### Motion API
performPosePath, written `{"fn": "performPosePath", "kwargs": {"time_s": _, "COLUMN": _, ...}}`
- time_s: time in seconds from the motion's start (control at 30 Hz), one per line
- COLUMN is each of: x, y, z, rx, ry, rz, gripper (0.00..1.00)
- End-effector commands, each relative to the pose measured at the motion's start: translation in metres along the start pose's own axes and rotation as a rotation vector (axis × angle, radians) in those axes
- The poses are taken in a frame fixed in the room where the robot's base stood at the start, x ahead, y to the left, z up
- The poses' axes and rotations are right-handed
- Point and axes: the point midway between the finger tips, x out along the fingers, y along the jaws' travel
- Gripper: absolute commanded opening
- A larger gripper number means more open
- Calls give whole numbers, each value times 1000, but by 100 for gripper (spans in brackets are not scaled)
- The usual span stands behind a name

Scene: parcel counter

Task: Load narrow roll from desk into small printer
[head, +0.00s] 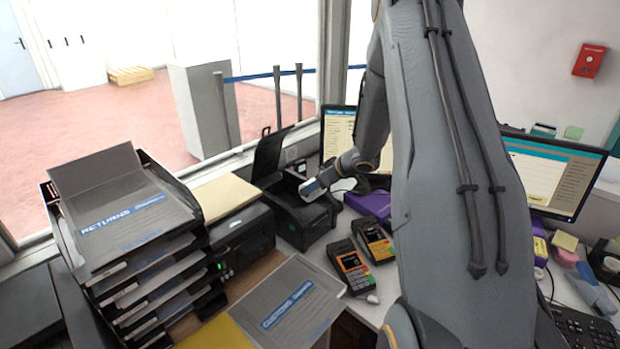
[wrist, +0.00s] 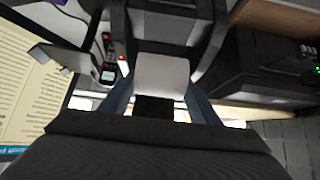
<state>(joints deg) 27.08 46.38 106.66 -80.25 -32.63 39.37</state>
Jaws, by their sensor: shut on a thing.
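The small printer (head: 300,222) is black and stands on the desk with its lid (head: 269,155) raised. My gripper (head: 316,186) reaches in from the right, at the printer's open top. In the wrist view a white roll (wrist: 162,76) sits between my two bluish fingers, which are shut on it. Dark parts of the printer (wrist: 188,20) lie beyond and beside the roll there. I cannot tell whether the roll touches the printer. The roll's far side is hidden.
A larger black printer (head: 243,240) stands left of the small one. Two card terminals (head: 352,266) and a purple box (head: 368,204) lie to the right. A stack of trays (head: 150,270) stands at the left. Monitors (head: 338,133) are behind.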

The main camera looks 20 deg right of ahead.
Motion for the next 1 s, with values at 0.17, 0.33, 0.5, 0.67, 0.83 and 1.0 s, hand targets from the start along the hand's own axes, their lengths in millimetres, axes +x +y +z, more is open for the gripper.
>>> {"fn": "performPosePath", "kwargs": {"time_s": 0.17, "x": 15, "y": -4, "z": -2, "rx": -9, "ry": 2, "rz": -9, "gripper": 30}}
{"fn": "performPosePath", "kwargs": {"time_s": 0.33, "x": 34, "y": -6, "z": -3, "rx": -12, "ry": 1, "rz": -10, "gripper": 30}}
{"fn": "performPosePath", "kwargs": {"time_s": 0.5, "x": 52, "y": -6, "z": -5, "rx": -11, "ry": 1, "rz": -9, "gripper": 30}}
{"fn": "performPosePath", "kwargs": {"time_s": 0.67, "x": 69, "y": -5, "z": -5, "rx": -9, "ry": 1, "rz": -8, "gripper": 30}}
{"fn": "performPosePath", "kwargs": {"time_s": 0.83, "x": 87, "y": -4, "z": -7, "rx": -9, "ry": 1, "rz": -7, "gripper": 30}}
{"fn": "performPosePath", "kwargs": {"time_s": 1.0, "x": 102, "y": -4, "z": -1, "rx": -6, "ry": 0, "rz": -6, "gripper": 30}}
